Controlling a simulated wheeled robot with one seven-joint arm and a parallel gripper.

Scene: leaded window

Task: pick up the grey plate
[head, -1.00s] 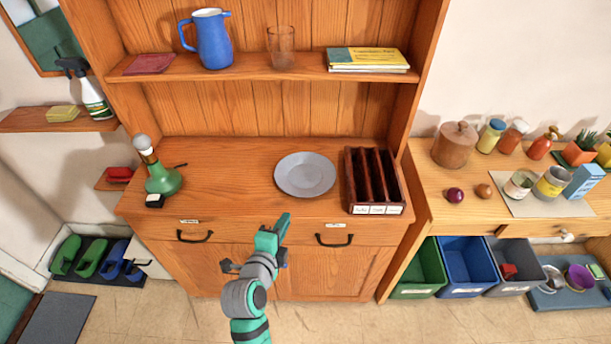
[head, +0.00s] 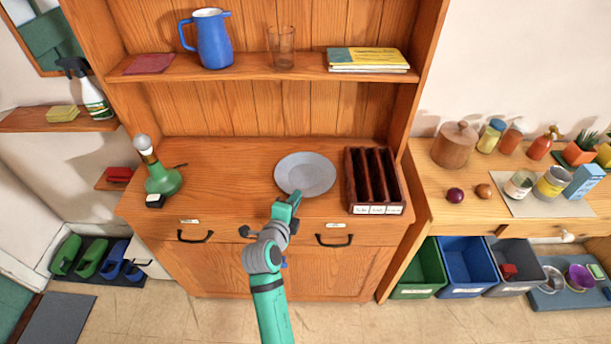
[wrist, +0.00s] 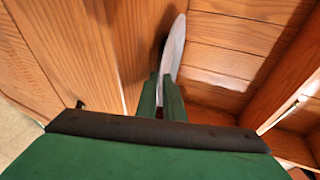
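The grey plate (head: 305,172) lies flat on the wooden cabinet's counter, left of the dark divided rack. My gripper (head: 293,198) is at the plate's near rim, above the counter's front edge. In the wrist view the plate (wrist: 176,45) shows edge-on, just beyond the fingertips. The two green fingers of my gripper (wrist: 160,88) stand a narrow gap apart, with the rim at or between their tips. Whether they touch the plate is not clear.
The dark rack (head: 374,178) stands close to the plate's right. A green flask-like lamp (head: 162,178) stands at the counter's left end. A shelf above holds a blue jug (head: 212,40), a glass (head: 281,46) and books (head: 367,60).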

